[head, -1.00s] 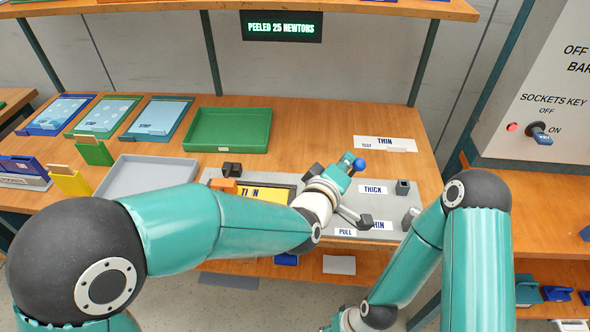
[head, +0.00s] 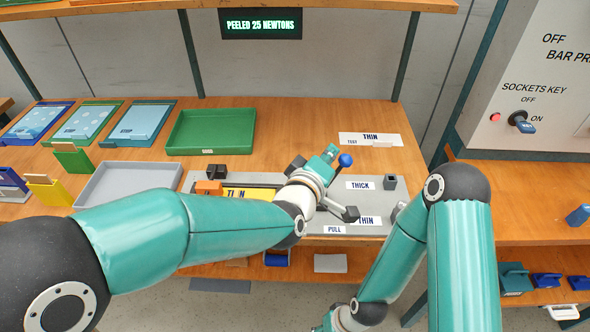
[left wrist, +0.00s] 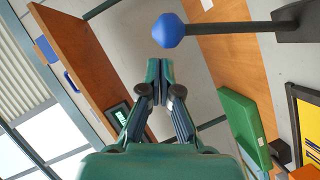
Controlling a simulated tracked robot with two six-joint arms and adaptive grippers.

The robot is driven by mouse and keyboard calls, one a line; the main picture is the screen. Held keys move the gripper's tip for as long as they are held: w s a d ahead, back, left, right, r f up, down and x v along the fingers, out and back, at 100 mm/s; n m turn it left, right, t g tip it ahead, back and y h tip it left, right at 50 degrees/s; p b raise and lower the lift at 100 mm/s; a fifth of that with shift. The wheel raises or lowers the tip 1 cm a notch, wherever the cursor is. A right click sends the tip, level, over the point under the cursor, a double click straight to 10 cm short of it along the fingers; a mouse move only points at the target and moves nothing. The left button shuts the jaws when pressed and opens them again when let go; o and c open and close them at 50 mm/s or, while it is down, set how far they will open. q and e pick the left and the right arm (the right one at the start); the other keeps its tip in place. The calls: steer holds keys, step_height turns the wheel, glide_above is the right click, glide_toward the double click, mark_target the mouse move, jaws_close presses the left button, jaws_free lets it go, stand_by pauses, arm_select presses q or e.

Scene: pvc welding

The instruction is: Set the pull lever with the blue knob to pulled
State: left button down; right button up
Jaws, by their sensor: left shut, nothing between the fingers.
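The pull lever's blue knob (head: 345,160) shows above the grey panel, just right of my left gripper (head: 332,152) in the head view. In the left wrist view the blue knob (left wrist: 168,30) sits at the top, on a dark rod running right to a dark block (left wrist: 297,24). My left gripper's fingers (left wrist: 160,68) are shut and empty, beside the knob with a gap between them. A PULL label (head: 335,230) lies on the panel's front edge.
The grey panel (head: 385,228) also bears THICK and THIN labels and small dark blocks. A green tray (head: 212,150) and a grey tray (head: 100,196) stand left on the wooden table. A screen (head: 261,24) reads "PEELED 25 NEWTONS". A sockets key (head: 521,122) is at the right.

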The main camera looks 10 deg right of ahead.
arm_select(q)
steer(key=w+a+r+b+v, duration=0.1)
steer(key=b+v, duration=0.1)
steer(key=v, duration=0.8)
steer(key=shift+a+r, duration=0.3)
steer(key=shift+a, duration=0.15)
